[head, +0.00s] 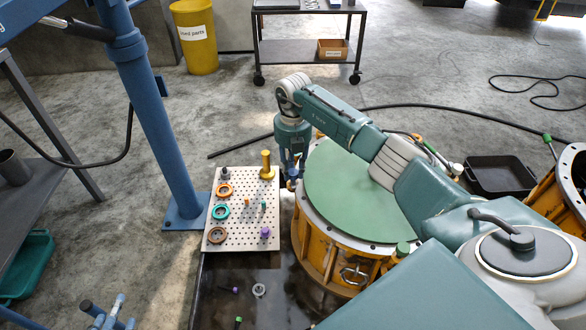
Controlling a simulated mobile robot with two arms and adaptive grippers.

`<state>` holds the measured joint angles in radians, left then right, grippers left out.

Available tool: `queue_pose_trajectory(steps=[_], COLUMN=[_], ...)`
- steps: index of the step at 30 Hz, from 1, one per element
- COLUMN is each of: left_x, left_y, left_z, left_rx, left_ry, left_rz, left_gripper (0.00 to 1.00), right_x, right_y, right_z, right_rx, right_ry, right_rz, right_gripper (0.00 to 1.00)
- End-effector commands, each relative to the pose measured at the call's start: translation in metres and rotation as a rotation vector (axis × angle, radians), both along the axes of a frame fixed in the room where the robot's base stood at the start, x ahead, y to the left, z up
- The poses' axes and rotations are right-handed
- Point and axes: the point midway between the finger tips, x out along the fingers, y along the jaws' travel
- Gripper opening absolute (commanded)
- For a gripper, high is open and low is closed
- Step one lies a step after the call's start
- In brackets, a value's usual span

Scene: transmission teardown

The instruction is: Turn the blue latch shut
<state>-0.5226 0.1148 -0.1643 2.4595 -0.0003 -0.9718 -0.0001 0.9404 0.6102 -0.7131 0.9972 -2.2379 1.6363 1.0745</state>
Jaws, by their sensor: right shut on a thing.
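My right gripper (290,181) reaches down at the left rim of the round yellow housing (312,246), which has a flat green top (350,183). It is shut on the blue latch (292,186), a small blue piece at the rim, mostly hidden by the gripper and wrist. I cannot see the latch's exact angle.
A pegboard (238,241) with rings, a yellow post (266,164) and small pegs lies left of the housing. A blue column (150,110) stands further left. A black tray (497,178) is at the right. Cables cross the floor behind.

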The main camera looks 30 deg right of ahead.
Motion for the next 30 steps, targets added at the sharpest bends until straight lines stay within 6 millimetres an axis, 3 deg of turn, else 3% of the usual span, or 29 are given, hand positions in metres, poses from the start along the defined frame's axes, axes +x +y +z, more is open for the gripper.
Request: queue_pose_trajectory(steps=[3, 11, 21, 30], left_x=[-0.004, -0.038, -0.092, -0.119], left_y=[0.001, 0.014, 0.032, 0.039], left_z=[-0.003, -0.03, -0.059, -0.068], left_rx=[0.005, 0.043, 0.094, 0.115], left_ry=[0.023, 0.197, 0.433, 0.537], left_rz=[0.001, 0.015, 0.034, 0.041], left_gripper=[0.4, 0.4, 0.4, 0.4], right_x=[0.0, 0.0, 0.0, 0.0], right_y=[-0.001, -0.002, -0.001, -0.002], right_z=[0.001, 0.002, 0.002, 0.001], right_rx=[-0.002, -0.002, -0.002, -0.002], right_ry=[-0.001, 0.0, 0.0, 0.0], right_rz=[0.027, 0.174, 0.489, 0.774], right_gripper=[0.0, 0.0, 0.0, 0.0])
